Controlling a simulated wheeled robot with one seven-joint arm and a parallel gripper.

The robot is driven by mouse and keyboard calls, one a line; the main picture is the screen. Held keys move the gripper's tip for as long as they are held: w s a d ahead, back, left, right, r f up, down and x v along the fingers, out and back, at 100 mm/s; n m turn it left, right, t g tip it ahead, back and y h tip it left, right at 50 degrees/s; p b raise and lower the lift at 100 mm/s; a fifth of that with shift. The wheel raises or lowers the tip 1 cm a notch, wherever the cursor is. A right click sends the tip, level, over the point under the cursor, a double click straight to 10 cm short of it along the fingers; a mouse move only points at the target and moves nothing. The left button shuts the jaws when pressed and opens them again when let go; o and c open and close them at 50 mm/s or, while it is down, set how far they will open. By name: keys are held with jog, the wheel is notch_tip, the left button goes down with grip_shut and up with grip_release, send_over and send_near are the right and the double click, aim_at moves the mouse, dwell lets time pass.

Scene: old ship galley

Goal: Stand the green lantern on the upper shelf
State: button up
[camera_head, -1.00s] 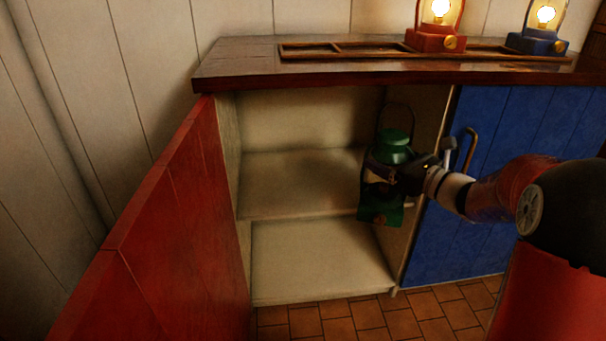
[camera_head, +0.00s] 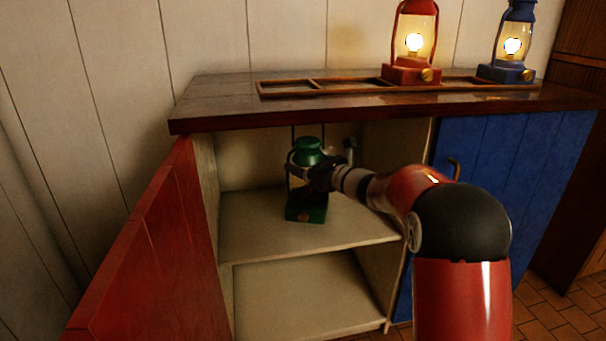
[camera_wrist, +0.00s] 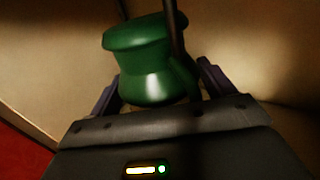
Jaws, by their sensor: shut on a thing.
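The green lantern (camera_head: 308,210) is upright inside the open cupboard, at the upper shelf (camera_head: 250,236). Its base appears on or just above the shelf; I cannot tell if it touches. My gripper (camera_head: 318,173) reaches in from the right and is shut on the lantern's middle. In the wrist view the lantern's green top (camera_wrist: 150,60) sits between my two fingers (camera_wrist: 160,88), with its dark wire handle rising past it. The lantern's far side is hidden.
The red door (camera_head: 155,255) stands open at the left. The blue door (camera_head: 490,165) is closed at the right. The wooden counter (camera_head: 210,112) roofs the cupboard and carries a lit red lantern (camera_head: 411,73) and a lit blue lantern (camera_head: 508,72). The lower shelf (camera_head: 300,295) is empty.

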jog(key=shift+x, duration=0.8)
jog(key=shift+f+b, duration=0.5)
jog(key=shift+f, duration=1.15)
jog(key=o, duration=2)
jog(key=shift+f, duration=0.1)
jog(key=shift+c, duration=0.2)
